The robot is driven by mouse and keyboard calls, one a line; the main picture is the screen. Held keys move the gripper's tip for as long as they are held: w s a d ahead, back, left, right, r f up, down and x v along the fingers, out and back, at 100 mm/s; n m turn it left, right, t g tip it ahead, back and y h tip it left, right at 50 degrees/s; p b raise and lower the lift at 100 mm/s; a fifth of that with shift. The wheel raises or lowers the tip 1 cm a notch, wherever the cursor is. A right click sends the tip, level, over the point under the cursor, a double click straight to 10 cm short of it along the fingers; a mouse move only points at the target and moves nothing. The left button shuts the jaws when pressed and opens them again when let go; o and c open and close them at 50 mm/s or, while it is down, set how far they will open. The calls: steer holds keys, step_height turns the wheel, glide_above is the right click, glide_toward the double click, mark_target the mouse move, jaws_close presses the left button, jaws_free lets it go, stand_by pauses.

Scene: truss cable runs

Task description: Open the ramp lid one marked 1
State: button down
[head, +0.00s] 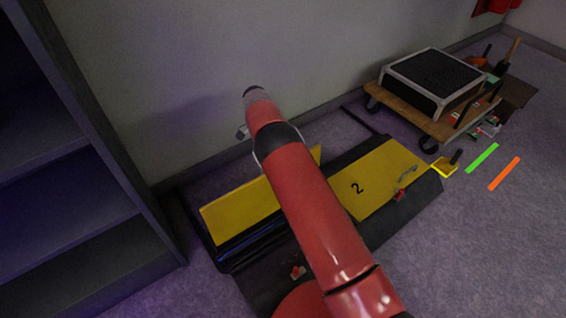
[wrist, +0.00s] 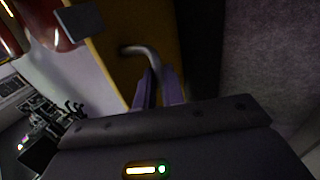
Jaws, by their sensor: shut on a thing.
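The cable ramp (head: 385,222) is a black base on the floor with two yellow lids. The left yellow lid (head: 240,207) stands tilted up along the back, with a dark channel showing in front of it. My arm covers part of it, and no number shows on it. In the wrist view, a grey curved handle (wrist: 140,51) is on the yellow lid (wrist: 140,22). My gripper (wrist: 158,84) is shut on this handle. In the head view my gripper is hidden. The right yellow lid (head: 376,181), marked 2, lies flat.
A red latch (head: 297,271) is at the ramp's front left, another (head: 400,195) by lid 2. A dark shelf (head: 75,190) stands close on the left, a wall behind. A wooden cart (head: 430,122) with a black box is at back right. Floor at right is mostly clear.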

steer(key=shift+w+a+f+g+b, duration=0.3)
steer(key=shift+a+f+g+b, duration=0.15)
steer(key=shift+f+b, duration=0.25)
steer(key=c, duration=1.7)
jaws_free()
steer(key=shift+a, duration=0.1)
steer(key=shift+o, duration=1)
steer(key=shift+w+r+h, duration=0.15)
steer(key=shift+r+h, duration=0.05)
steer(key=shift+h, duration=0.1)
step_height(320, 180, up, 20)
steer(key=p, duration=0.7)
steer(key=shift+p, duration=0.4)
